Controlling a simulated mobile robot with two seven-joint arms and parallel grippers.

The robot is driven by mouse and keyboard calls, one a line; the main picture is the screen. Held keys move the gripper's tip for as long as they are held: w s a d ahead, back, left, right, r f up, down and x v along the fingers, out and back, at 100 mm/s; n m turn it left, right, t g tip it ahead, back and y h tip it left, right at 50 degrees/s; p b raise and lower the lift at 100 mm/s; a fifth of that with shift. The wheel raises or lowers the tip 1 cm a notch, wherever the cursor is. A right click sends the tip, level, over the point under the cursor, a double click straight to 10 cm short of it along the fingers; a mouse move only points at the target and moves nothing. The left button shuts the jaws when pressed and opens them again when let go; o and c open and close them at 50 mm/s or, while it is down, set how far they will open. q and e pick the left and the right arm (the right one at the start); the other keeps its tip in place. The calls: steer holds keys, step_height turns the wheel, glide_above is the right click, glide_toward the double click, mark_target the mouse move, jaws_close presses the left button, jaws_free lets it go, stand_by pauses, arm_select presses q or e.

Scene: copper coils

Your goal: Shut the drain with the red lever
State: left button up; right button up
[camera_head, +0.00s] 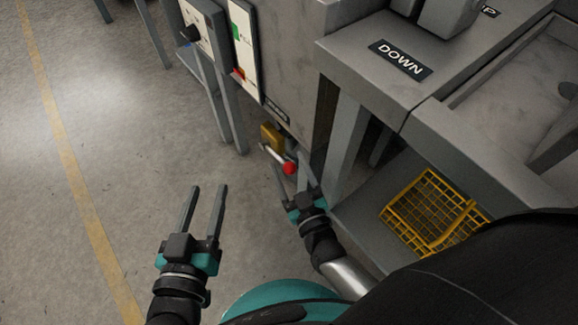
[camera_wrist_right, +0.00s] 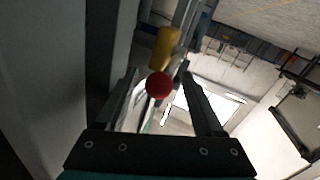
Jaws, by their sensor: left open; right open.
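The drain lever's red ball end (camera_head: 289,168) sits on a pale metal rod beside a yellow valve body (camera_head: 271,137), low on the grey machine. In the right wrist view the red ball (camera_wrist_right: 159,85) shows between the two fingers, with the yellow valve body (camera_wrist_right: 164,47) beyond it. My right gripper (camera_head: 294,170) is open, its fingers reaching toward the red ball. I cannot tell if they touch it. My left gripper (camera_head: 208,188) is open and empty over the floor, left of the lever.
The grey machine (camera_head: 296,60) has a control panel (camera_head: 243,45) above the valve. A grey bench with a "DOWN" label (camera_head: 400,60) stands at the right. A yellow wire basket (camera_head: 425,205) lies on its lower shelf. The floor (camera_head: 120,130) at the left is clear.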

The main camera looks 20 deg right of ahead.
steer(key=shift+w, duration=0.15)
steer(key=shift+c, duration=0.4)
jaws_close()
stand_by(1.0)
